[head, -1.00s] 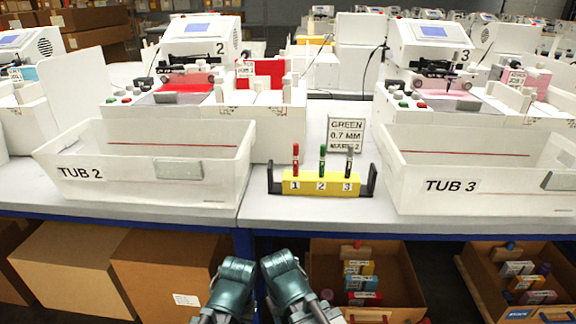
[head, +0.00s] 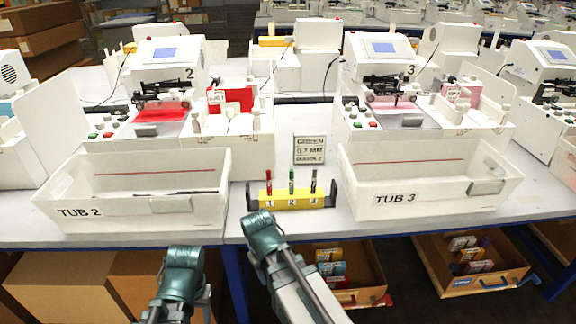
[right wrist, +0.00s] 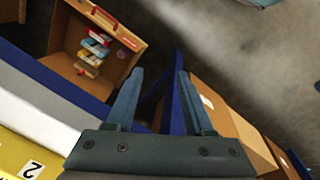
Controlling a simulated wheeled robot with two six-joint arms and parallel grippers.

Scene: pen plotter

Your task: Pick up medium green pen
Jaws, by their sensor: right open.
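The green pen (head: 291,182) stands upright in the middle slot of a yellow holder (head: 330,200), above label 2. A red pen (head: 268,181) stands to its left and a dark grey pen (head: 314,181) to its right. My right gripper (head: 260,222) is in front of the holder's left end in the head view, apart from the pens. In the right wrist view its two fingers (right wrist: 158,90) are spread with nothing between them. The holder's label 2 shows at the lower left (right wrist: 15,160). My left gripper (head: 185,252) is farther left, in front of TUB 2; its jaws are unclear.
A sign reading GREEN (head: 309,150) stands behind the holder. White TUB 2 (head: 120,200) is left of the holder and TUB 3 (head: 420,195) right. Plotters stand behind them. Cardboard bins (head: 350,265) sit below the table edge.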

